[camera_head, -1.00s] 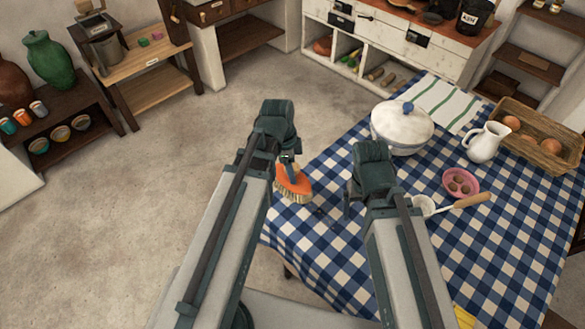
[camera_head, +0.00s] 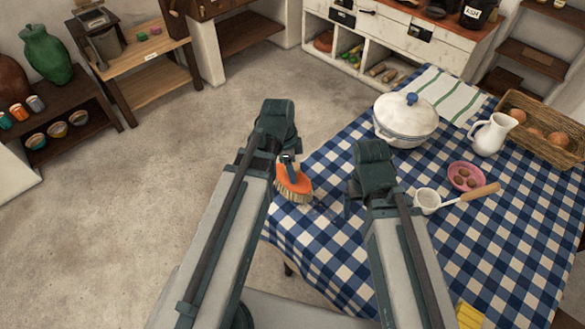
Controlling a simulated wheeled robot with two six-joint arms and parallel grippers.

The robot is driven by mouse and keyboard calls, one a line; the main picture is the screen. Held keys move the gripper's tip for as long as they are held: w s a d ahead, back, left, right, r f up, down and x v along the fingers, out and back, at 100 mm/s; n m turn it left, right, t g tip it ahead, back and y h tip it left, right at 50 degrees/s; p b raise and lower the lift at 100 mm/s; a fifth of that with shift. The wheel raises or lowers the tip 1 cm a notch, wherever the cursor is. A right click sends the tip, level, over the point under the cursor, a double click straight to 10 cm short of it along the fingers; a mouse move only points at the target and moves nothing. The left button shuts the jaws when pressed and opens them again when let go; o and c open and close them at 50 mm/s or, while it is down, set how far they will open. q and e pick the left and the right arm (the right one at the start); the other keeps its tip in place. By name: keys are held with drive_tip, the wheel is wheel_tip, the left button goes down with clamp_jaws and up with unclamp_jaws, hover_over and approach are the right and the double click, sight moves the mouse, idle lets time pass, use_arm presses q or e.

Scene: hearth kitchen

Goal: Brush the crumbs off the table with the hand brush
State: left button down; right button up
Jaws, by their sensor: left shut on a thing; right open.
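An orange hand brush (camera_head: 293,181) with pale bristles is at the left edge of the table (camera_head: 455,245), which has a blue and white checked cloth. My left gripper (camera_head: 287,160) is shut on the brush's dark upper part; its fingers are partly hidden by the arm. The bristles point down at the cloth; I cannot tell whether they touch it. My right gripper (camera_head: 352,198) is open and empty above the cloth, to the right of the brush. Small dark specks, perhaps crumbs, show faintly on the cloth between the two grippers.
A white lidded tureen (camera_head: 405,124), a pink dish (camera_head: 466,177) with small brown items, a ladle (camera_head: 427,201) with a wooden handle, a white jug (camera_head: 491,135) and a basket (camera_head: 556,144) stand on the table. A yellow cloth (camera_head: 470,316) lies at the near edge. Open floor is left.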

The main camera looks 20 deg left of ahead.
sight(302, 183)
use_arm(q)
drive_tip(key=shift+f+b, duration=1.05)
use_arm(e)
drive_tip(key=shift+f, duration=1.05)
use_arm(q)
drive_tip(key=shift+r, duration=0.1)
use_arm(e)
drive_tip(key=shift+r, duration=0.1)
use_arm(q)
drive_tip(key=shift+d, duration=0.1)
drive_tip(key=shift+s+d+r, duration=0.1)
drive_tip(key=shift+s+d, duration=0.35)
drive_tip(key=shift+d, duration=0.3)
drive_tip(key=shift+s+d, duration=0.45)
drive_tip(key=shift+d, duration=0.25)
use_arm(e)
drive_tip(key=shift+r, duration=0.1)
use_arm(q)
drive_tip(key=shift+s+d, duration=0.45)
drive_tip(key=shift+d, duration=0.35)
drive_tip(key=shift+s+d, duration=0.45)
drive_tip(key=shift+d, duration=0.3)
